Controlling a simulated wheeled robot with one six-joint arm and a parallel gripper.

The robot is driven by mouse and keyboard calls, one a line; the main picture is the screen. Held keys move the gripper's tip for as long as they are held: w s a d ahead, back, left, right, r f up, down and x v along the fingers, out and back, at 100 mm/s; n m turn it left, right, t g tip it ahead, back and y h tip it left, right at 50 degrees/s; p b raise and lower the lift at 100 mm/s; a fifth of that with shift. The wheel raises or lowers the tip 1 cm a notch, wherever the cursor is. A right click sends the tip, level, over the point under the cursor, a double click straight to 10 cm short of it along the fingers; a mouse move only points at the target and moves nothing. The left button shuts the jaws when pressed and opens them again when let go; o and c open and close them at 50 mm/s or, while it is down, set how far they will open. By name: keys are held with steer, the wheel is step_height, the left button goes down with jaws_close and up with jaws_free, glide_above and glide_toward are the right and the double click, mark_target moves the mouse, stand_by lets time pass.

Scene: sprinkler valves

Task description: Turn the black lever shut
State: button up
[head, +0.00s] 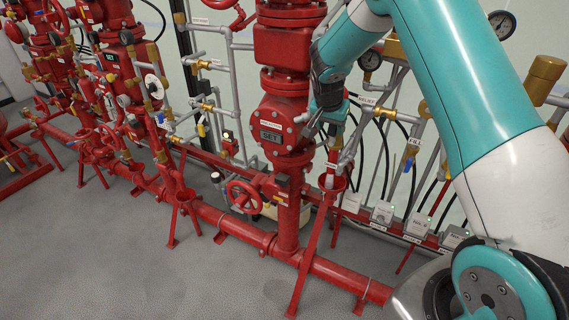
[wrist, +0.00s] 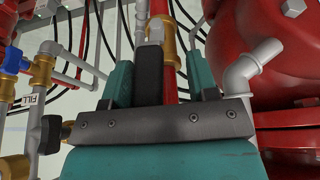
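A black lever (wrist: 149,75) stands upright between the two teal fingers of my gripper (wrist: 163,80) in the wrist view. It lies close to the left finger, and I cannot tell whether they touch. A gap shows between it and the right finger, so the gripper is open. The lever cannot be made out there.
Grey elbow pipe (wrist: 252,65) and the red valve body (wrist: 292,55) are close on the right in the wrist view. Brass fittings with a blue handle (wrist: 13,60) are at the left. Grey boxes (head: 383,213) stand low at the right. Open floor (head: 130,260) lies in front.

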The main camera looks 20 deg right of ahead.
steer(key=s+b+v, duration=0.1)
steer(key=b+v, duration=0.4)
steer(key=v, duration=1.2)
steer(key=s+a+f+n+y+b, duration=0.1)
steer(key=s+a+f+n+y, duration=0.1)
steer(key=s+a+n, duration=0.4)
steer(key=s+a+f+n+y+b, duration=0.2)
steer(key=s+a+n, duration=0.4)
steer(key=s+a, duration=0.4)
steer(key=s+f+y, duration=0.1)
steer(key=s, duration=0.3)
steer(key=shift+a+f+n+g+y, duration=0.3)
steer(key=shift+a+n+g+y, duration=0.1)
